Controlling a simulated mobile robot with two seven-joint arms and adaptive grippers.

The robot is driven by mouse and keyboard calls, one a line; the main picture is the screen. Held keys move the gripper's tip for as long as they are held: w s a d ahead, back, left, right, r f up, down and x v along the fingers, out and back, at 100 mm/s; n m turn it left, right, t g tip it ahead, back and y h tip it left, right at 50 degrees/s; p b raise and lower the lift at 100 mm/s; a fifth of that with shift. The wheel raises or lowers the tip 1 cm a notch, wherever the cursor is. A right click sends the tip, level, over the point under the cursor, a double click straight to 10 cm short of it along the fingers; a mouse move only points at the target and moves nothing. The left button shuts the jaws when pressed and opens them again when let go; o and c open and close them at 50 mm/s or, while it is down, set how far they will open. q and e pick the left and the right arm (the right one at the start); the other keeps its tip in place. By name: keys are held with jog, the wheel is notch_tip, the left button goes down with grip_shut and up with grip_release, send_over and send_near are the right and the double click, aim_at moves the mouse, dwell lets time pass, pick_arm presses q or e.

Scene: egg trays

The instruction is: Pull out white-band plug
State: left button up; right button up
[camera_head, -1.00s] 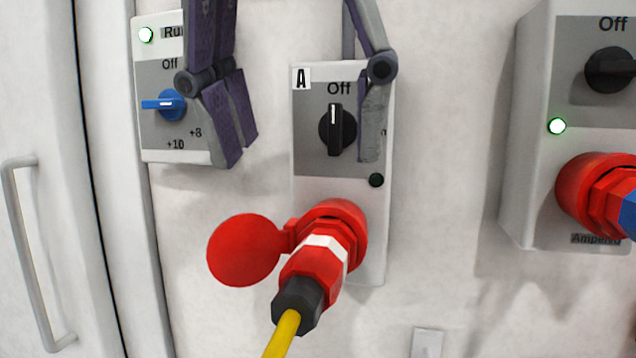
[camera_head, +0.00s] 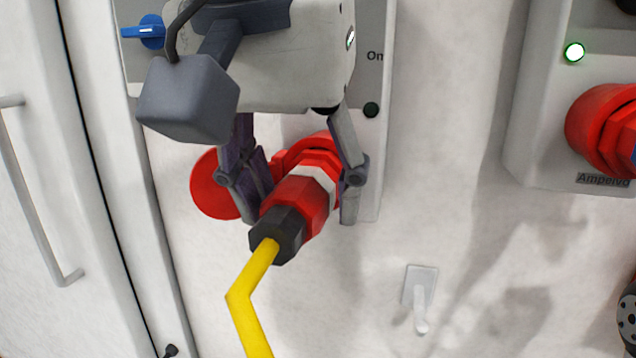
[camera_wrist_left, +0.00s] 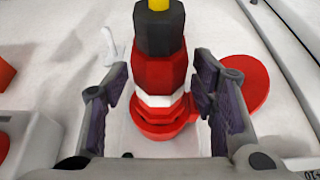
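The red plug (camera_head: 298,203) has a white band, a black rear collar and a yellow cable (camera_head: 245,300). It sits in the red socket (camera_head: 318,148) of the grey-white switch box (camera_head: 372,150). In the left wrist view the plug (camera_wrist_left: 158,75) stands between the fingers, its white band towards the socket. My left gripper (camera_head: 300,222) is open around the plug, one finger on each side, with narrow gaps showing in the wrist view. My right gripper is not in view.
The round red socket cap (camera_head: 212,185) hangs open left of the plug, close behind one finger. Another box with a red socket (camera_head: 600,115) is at the right. A small wall hook (camera_head: 420,300) is below. The wall between is clear.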

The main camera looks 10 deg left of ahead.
aim_at(274, 222)
pick_arm(q)
grip_shut()
jog(key=shift+s, duration=2.5)
jog(key=shift+r, duration=0.1)
